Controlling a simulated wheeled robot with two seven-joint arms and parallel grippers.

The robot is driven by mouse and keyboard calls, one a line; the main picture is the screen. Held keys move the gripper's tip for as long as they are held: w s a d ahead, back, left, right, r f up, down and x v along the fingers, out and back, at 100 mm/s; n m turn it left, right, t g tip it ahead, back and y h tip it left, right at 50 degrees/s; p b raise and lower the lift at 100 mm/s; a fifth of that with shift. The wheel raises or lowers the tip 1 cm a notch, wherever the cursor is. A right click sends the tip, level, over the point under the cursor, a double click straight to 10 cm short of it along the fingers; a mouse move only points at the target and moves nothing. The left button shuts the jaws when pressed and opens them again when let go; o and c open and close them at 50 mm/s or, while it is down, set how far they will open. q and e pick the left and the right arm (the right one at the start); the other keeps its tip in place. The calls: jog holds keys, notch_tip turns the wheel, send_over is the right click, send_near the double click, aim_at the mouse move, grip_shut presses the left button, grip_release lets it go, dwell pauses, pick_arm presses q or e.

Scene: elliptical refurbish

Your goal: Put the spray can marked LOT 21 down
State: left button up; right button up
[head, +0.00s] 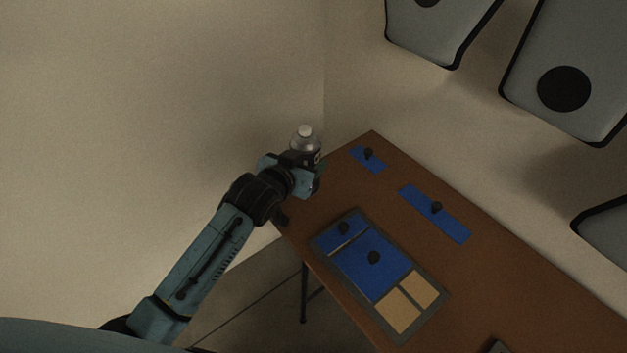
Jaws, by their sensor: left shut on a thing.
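A spray can (304,138) with a silver top and a pale cap stands upright in my left gripper (312,176). The gripper is shut on its body, which is mostly hidden by the fingers. Any lot marking is too small to read. The gripper and can are at the far left end of the brown table (465,273); I cannot tell whether the can touches the tabletop. My right gripper is not in view.
A grey-framed board (322,249) with blue and tan panels lies on the table. Grey panels with black discs (525,80) hang on the wall. Bare tabletop lies between the board and strips.

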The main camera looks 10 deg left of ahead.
pick_arm(q)
jog(key=shift+f+b, duration=0.5)
jog(key=shift+f, duration=2.2)
jog(key=shift+f, duration=0.15)
jog(key=o, duration=1.5)
jog(key=shift+s+r, duration=0.2)
jog(key=p+v, duration=0.2)
jog(key=v, duration=0.9)
jog(key=shift+s+a+r, duration=0.1)
jog(key=shift+s+r, duration=0.05)
jog(key=shift+s, duration=0.1)
